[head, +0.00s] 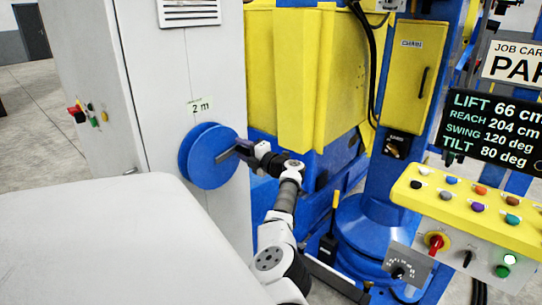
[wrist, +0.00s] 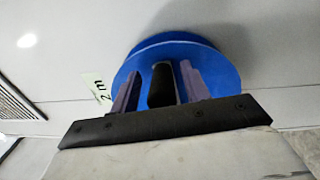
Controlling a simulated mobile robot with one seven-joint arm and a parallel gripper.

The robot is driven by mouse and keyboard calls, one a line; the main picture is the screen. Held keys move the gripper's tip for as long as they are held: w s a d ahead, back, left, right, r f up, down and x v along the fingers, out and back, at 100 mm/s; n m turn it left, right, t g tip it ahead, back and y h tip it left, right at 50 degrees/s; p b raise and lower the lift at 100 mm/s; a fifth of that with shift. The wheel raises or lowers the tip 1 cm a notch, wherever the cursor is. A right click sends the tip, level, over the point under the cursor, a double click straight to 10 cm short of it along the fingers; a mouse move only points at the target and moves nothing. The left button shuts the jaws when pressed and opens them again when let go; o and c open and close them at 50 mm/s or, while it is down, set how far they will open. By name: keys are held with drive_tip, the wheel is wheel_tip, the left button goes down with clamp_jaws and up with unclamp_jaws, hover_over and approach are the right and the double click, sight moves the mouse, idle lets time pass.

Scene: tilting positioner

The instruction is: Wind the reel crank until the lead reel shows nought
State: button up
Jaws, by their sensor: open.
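The lead reel (head: 200,160) is a blue disc on the front of the grey cabinet. A small label (head: 201,106) above it reads "2 m". In the head view my gripper (head: 232,153) reaches the reel's right side from the right. In the wrist view the blue reel (wrist: 212,62) fills the upper middle. The black crank handle (wrist: 161,86) stands between the two fingers of my gripper (wrist: 160,92). The fingers are open, one on each side of the handle, with a narrow gap visible. The label also shows in the wrist view (wrist: 97,88), turned sideways.
A white surface (head: 110,245) fills the lower left. The yellow and blue positioner (head: 305,75) stands behind my arm. At the right are a yellow button panel (head: 470,205) and a black display (head: 493,130) reading lift 66 cm, reach 204 cm, swing 120 deg, tilt 80 deg.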

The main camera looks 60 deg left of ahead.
drive_tip(key=shift+w+d+r+p, duration=0.15)
drive_tip(key=shift+d+r+p, duration=0.05)
drive_tip(key=shift+d+p, duration=0.25)
drive_tip(key=shift+w+d+r+p, duration=0.15)
drive_tip(key=shift+d+p, duration=0.2)
drive_tip(key=shift+p, duration=0.05)
drive_tip(key=shift+w+d+p, duration=0.1)
drive_tip(key=shift+d+p, duration=0.2)
drive_tip(key=shift+p, duration=0.25)
drive_tip(key=v, duration=1.3)
drive_tip(key=shift+d, duration=0.2)
drive_tip(key=b+v, duration=0.2)
drive_tip(key=v, duration=1.1)
drive_tip(key=shift+d, duration=0.4)
drive_tip(key=shift+c, duration=0.3)
